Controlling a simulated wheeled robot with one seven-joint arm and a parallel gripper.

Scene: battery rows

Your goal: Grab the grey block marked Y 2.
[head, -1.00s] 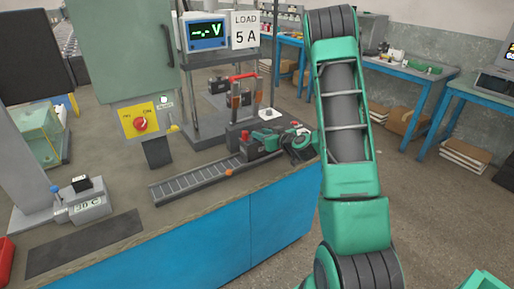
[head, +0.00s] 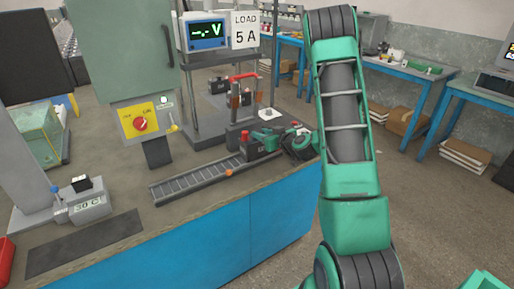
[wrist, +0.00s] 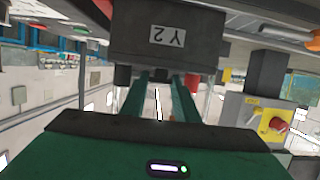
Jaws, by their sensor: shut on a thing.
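The grey block marked Y 2 (wrist: 168,38) fills the upper middle of the wrist view, its white label upside down. My gripper (wrist: 165,80) has its two green fingers reaching up to the block and is shut on it. In the head view my gripper (head: 264,138) is small, at the bench's right end, pointing left. The dark block (head: 254,150) shows at its fingers there, with a red part by it. The label cannot be read in that view, and the contact is partly hidden.
A roller track (head: 200,180) with an orange piece on it runs left from the gripper. A test stand with a red-handled clamp (head: 243,77) rises behind. A grey cabinet with a yellow switch panel (head: 140,120) stands left. A dark mat (head: 85,243) lies at front left.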

